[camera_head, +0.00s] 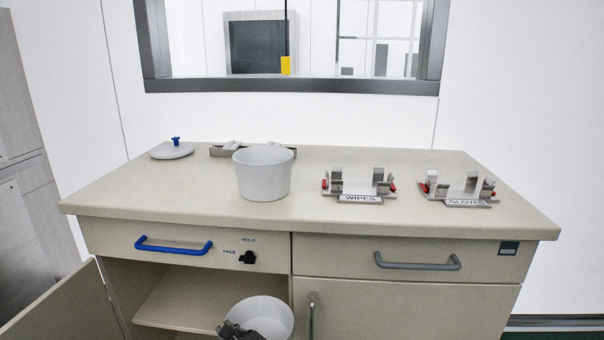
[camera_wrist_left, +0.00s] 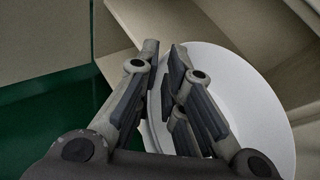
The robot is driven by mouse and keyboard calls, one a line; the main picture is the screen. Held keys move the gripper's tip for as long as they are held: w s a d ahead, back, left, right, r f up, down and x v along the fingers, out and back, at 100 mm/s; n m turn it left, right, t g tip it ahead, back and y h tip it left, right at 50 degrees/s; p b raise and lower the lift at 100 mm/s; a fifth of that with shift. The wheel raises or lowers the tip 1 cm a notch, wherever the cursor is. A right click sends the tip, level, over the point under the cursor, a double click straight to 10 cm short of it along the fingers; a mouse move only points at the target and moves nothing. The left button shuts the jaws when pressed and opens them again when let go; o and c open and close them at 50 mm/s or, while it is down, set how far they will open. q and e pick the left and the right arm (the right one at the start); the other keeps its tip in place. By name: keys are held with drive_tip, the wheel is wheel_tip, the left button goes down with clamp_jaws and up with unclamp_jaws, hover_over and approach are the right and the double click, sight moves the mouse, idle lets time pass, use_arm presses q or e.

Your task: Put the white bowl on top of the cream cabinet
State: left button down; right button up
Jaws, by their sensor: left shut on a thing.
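A white bowl (camera_head: 268,318) is at the bottom of the head view, in front of the open lower compartment of the cream cabinet (camera_head: 400,220). My left gripper (camera_head: 236,330) is shut on this bowl's rim at its left side. In the left wrist view the fingers (camera_wrist_left: 163,75) straddle the wall of the white bowl (camera_wrist_left: 265,110). The bowl is below the level of the cabinet top; its base is hidden. A second white, bucket-like container (camera_head: 263,178) stands upright on the cabinet top, left of centre. My right gripper is not in view.
On the top are a lid with a blue knob (camera_head: 172,151), a grey bracket (camera_head: 222,151), a WIPES holder (camera_head: 358,186) and a GLOVES holder (camera_head: 460,190). The front left of the top is clear. The left door (camera_head: 65,310) stands open; drawer handles stick out.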

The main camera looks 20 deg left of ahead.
use_arm(q)
drive_tip(key=d+r+m+t+h, duration=0.3)
drive_tip(key=d+r+m+h, duration=0.3)
drive_tip(key=r, duration=0.7)
drive_tip(key=d+r+m+t+h, duration=0.3)
drive_tip(key=d+r+m+h, duration=0.2)
drive_tip(key=d+r, duration=0.5)
wheel_tip(320, 180, up, 3)
drive_tip(key=shift+s+d+f+m+t+h, duration=0.1)
drive_tip(key=shift+s+d+m+t+h, duration=0.1)
drive_tip(key=shift+s+m+t+h, duration=0.15)
drive_tip(key=shift+s+f, duration=0.1)
